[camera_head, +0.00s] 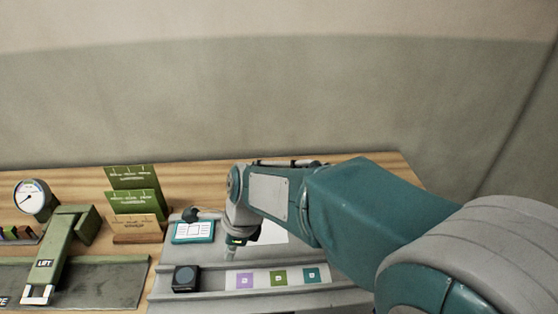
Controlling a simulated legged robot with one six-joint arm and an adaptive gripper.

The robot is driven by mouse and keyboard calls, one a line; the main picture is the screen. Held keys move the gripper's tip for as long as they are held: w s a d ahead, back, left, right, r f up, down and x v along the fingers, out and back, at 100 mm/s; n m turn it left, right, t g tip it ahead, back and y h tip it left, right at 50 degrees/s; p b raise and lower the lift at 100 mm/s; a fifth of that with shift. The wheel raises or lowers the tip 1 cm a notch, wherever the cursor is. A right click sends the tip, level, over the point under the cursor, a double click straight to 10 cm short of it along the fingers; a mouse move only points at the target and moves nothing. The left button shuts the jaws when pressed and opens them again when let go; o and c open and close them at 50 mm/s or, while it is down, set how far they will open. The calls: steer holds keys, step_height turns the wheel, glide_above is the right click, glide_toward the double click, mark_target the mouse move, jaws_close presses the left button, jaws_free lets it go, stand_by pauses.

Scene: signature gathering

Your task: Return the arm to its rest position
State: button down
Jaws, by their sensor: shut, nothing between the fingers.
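My arm reaches from the lower right toward the middle of the desk, over a grey console. My gripper (236,252) is at the arm's far end, pointing down just above the console (215,272). It is small and dark in the picture, and partly hidden by the wrist. It is shut and holds nothing. A white sheet (272,232) lies on the console behind the wrist, partly covered by the arm.
A teal-framed display (194,231), a dark square block (185,278) and purple, green and teal tiles (278,278) are close to the gripper. Left are a green lever marked LIFT (52,255), a card holder (137,237) and a dial gauge (35,199). The wall (250,100) stands behind.

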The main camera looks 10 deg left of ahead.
steer(key=d+r+n+t, duration=0.2)
steer(key=d+r+n, duration=0.15)
steer(key=d, duration=0.55)
steer(key=d+r+n+t, duration=0.1)
steer(key=d+r+n, duration=0.25)
steer(key=d, duration=0.45)
steer(key=s+d+r+n+t+h, duration=0.1)
steer(key=s+d+n, duration=0.3)
steer(key=d, duration=0.4)
steer(key=s+d+r+n+t+h, duration=0.1)
steer(key=s+d+n+t+h, duration=0.1)
steer(key=d, duration=0.6)
steer(key=shift+s+r+n+t, duration=0.3)
steer(key=shift+s+r+n, duration=0.1)
steer(key=shift+s+n, duration=0.65)
steer(key=shift+s+d, duration=0.15)
